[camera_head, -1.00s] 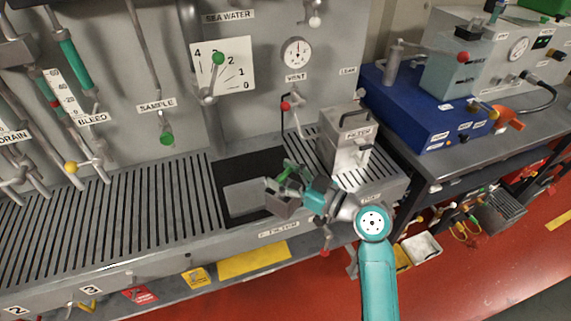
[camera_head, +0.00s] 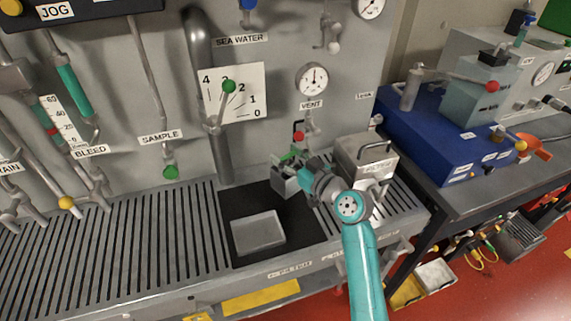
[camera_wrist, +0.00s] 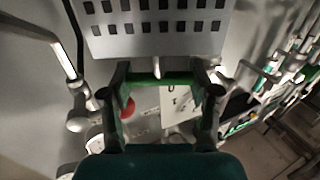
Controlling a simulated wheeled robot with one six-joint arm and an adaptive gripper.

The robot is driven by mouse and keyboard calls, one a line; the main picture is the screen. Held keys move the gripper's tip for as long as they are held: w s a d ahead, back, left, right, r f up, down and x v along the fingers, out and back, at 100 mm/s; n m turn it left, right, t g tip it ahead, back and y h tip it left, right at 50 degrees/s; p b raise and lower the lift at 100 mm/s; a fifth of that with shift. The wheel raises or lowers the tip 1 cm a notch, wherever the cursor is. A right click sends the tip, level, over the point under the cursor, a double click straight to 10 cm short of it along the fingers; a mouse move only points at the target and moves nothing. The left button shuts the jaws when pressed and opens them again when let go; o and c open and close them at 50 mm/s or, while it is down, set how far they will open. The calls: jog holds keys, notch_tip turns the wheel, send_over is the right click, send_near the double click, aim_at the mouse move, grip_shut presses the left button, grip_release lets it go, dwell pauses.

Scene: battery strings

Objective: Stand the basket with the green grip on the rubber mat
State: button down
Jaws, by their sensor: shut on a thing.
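The basket (camera_head: 284,183) is a small grey box; in the wrist view its perforated wall (camera_wrist: 150,35) fills the top. Its green grip (camera_wrist: 158,78) lies across between the two fingers of my gripper (camera_wrist: 160,90). My gripper (camera_head: 298,167) is shut on the grip. The black rubber mat (camera_head: 235,196) lies on the slatted bench. The basket is at the mat's back right part in the head view. I cannot tell whether it touches the mat. My gripper and arm hide part of the basket.
A shallow grey tray (camera_head: 258,232) lies on the front of the mat. A grey filter box (camera_head: 366,158) stands close to the right of my gripper. The vent valve with a red knob (camera_head: 298,136) is behind it. The slatted bench (camera_head: 120,240) to the left is clear.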

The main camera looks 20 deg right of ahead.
jog(key=shift+w+a, duration=0.2)
jog(key=shift+w, duration=0.1)
jog(key=shift+f, duration=1.85)
jog(key=shift+c, duration=1.3)
grip_release()
jog(key=v, duration=1.2)
